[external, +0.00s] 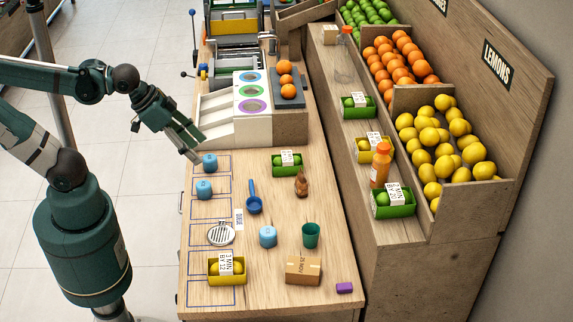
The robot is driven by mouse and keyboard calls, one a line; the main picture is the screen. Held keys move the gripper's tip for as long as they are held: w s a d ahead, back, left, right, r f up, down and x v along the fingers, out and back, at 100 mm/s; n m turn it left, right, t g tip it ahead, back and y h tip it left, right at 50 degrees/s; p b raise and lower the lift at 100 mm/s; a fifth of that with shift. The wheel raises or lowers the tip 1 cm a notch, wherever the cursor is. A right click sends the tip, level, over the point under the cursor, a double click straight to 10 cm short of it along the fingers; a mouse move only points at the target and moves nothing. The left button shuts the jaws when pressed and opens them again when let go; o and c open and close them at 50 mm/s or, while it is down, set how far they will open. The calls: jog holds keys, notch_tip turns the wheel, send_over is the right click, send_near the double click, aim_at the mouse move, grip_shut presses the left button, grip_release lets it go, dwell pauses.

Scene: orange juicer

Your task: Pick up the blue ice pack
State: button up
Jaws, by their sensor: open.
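Three light-blue, rounded, can-like objects are on the wooden counter. One (210,162) stands in the top outlined box, a second (204,189) in the box below it, and a third (268,236) nearer the front middle. I cannot tell from their looks which is the blue ice pack; no flat blue pack shows. My gripper (200,149) is open and empty, with its fingers pointing down and right. Its tips are close above and left of the top blue object, apparently not touching it.
A white sorting ramp (219,125) stands just beyond my gripper. A blue scoop (254,200), round strainer (221,233), green cup (311,234), cardboard box (303,270) and yellow crate (227,269) are on the counter (335,215). Fruit shelves are at the right.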

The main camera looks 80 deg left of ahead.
jog(key=w+a+f+n+g+b, duration=0.2)
jog(key=a+f+n+g+b, duration=0.45)
jog(key=a+f, duration=0.8)
jog(key=n+b, duration=0.3)
jog(key=n, duration=0.5)
send_over(203, 184)
jog(key=f, duration=1.3)
jog(key=shift+a+f, duration=0.2)
jog(key=shift+f, duration=0.1)
jog(key=shift+f, duration=0.1)
jog(key=shift+w+f, duration=0.1)
jog(key=shift+f, duration=1.1)
jog(key=shift+f, duration=0.1)
jog(key=shift+d+f+b, duration=0.15)
jog(key=shift+f+b, duration=0.45)
jog(key=shift+f, duration=1.9)
jog(key=c, duration=1.1)
